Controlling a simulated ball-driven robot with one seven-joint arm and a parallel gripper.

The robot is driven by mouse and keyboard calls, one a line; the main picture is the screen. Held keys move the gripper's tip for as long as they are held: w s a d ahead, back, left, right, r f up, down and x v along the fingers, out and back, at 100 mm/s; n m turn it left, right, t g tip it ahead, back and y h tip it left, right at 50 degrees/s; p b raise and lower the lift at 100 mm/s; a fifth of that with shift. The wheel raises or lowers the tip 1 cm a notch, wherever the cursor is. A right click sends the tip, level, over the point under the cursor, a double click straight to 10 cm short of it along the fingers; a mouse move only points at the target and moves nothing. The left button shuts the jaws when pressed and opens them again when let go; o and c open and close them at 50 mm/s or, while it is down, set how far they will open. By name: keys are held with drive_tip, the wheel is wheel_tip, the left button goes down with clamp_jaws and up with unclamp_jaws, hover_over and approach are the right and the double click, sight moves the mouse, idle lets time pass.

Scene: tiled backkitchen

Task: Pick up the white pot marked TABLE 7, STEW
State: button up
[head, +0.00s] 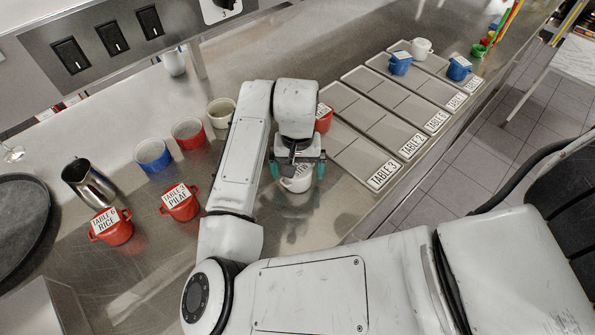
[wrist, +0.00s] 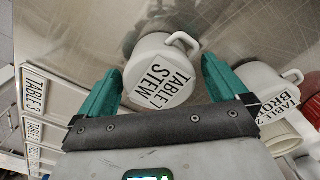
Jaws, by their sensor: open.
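The white pot marked TABLE 7, STEW (wrist: 147,48) stands on the steel counter, with its label on the lid facing up and a loop handle at its upper right in the wrist view. In the head view the pot (head: 296,185) shows partly below my gripper (head: 297,168). My gripper is open. Its two green fingers are on either side of the pot in the wrist view (wrist: 160,80), with the pot between their tips. I cannot tell whether either finger touches it.
A white pot marked TABLE 2 (wrist: 258,77) stands close beside the right finger. A red pot (head: 323,122) is just behind my gripper. Red pots marked TABLE 6, RICE (head: 112,234) and PILAF (head: 180,209) stand left. Trays (head: 365,160) with table signs lie right.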

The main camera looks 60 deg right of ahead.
drive_tip(key=shift+f, duration=0.55)
drive_tip(key=c, duration=1.2)
drive_tip(key=shift+r, duration=0.15)
drive_tip(key=shift+c, duration=0.2)
